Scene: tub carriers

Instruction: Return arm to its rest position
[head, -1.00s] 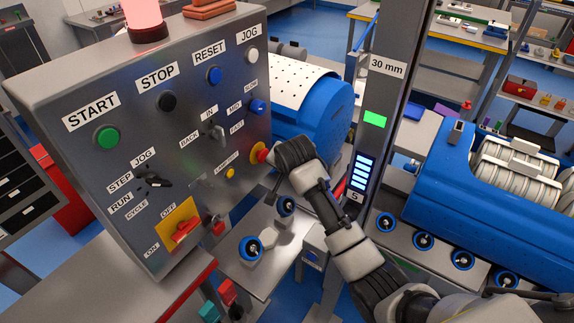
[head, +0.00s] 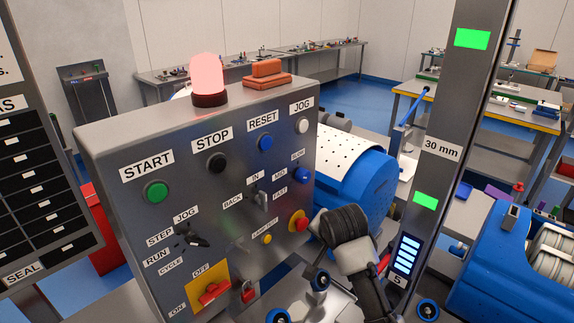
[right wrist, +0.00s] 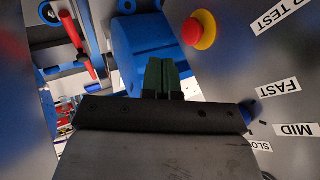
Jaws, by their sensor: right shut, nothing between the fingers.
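My right arm (head: 350,250) comes in from the lower right of the head view, its dark wrist close to the right edge of the grey control panel (head: 130,215). In the head view the fingers are hidden. In the right wrist view my right gripper (right wrist: 162,74) shows two green fingers, shut together with nothing between them. The red mushroom button on a yellow base (head: 298,221) is beside the wrist; it also shows in the right wrist view (right wrist: 200,28), apart from the fingers. My left gripper is not in view.
A blue drum housing (head: 365,190) stands right behind the wrist. A grey post (head: 440,140) with green lights rises to the right. A blue machine with white rolls (head: 505,265) is at the far right. A red lamp (head: 207,78) and an orange block (head: 267,75) sit on the panel.

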